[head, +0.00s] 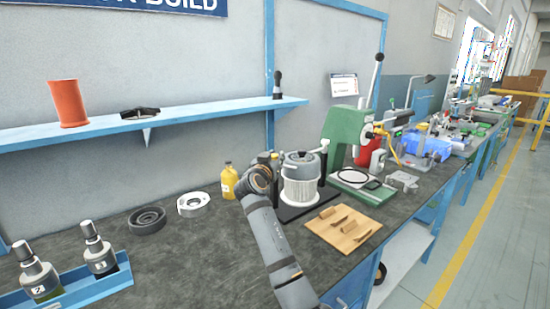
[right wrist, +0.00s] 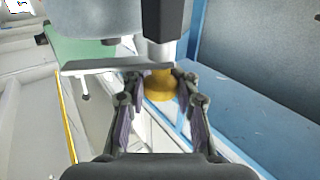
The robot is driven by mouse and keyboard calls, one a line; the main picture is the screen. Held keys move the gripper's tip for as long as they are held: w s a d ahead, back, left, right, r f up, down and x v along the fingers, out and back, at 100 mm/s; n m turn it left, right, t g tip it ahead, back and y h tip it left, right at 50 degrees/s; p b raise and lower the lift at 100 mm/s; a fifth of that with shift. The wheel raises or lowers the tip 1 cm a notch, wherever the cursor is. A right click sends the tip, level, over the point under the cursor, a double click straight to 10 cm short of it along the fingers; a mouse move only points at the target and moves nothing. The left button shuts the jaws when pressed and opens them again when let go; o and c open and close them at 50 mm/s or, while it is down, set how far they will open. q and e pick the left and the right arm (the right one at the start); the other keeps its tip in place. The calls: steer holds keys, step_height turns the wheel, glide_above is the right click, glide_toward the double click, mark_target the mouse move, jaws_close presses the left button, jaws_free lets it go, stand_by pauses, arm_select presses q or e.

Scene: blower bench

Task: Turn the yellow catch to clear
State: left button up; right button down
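The yellow catch (right wrist: 161,86) shows in the right wrist view as a rounded yellow knob at the end of a dark post with a grey collar (right wrist: 160,50). A flat grey bar (right wrist: 105,67) reaches left from beside it. My right gripper (right wrist: 158,77) is open, its fingertips on either side of the knob; I cannot tell whether they touch it. My left gripper is not in view.
A yellow bottle (head: 228,183) stands left of my right wrist. A wooden board (head: 343,229) with small parts lies in front of the blower. A green press (head: 345,130) stands to its right.

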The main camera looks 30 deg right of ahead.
steer(key=c, duration=1.4)
jaws_free()
steer(key=shift+a+f, duration=0.1)
steer(key=shift+f, duration=0.3)
steer(key=o, duration=0.4)
steer(key=shift+s+a+r, duration=0.1)
steer(key=shift+r, duration=0.15)
steer(key=v, duration=0.7)
steer(key=shift+s, duration=0.2)
steer(key=shift+a, duration=0.1)
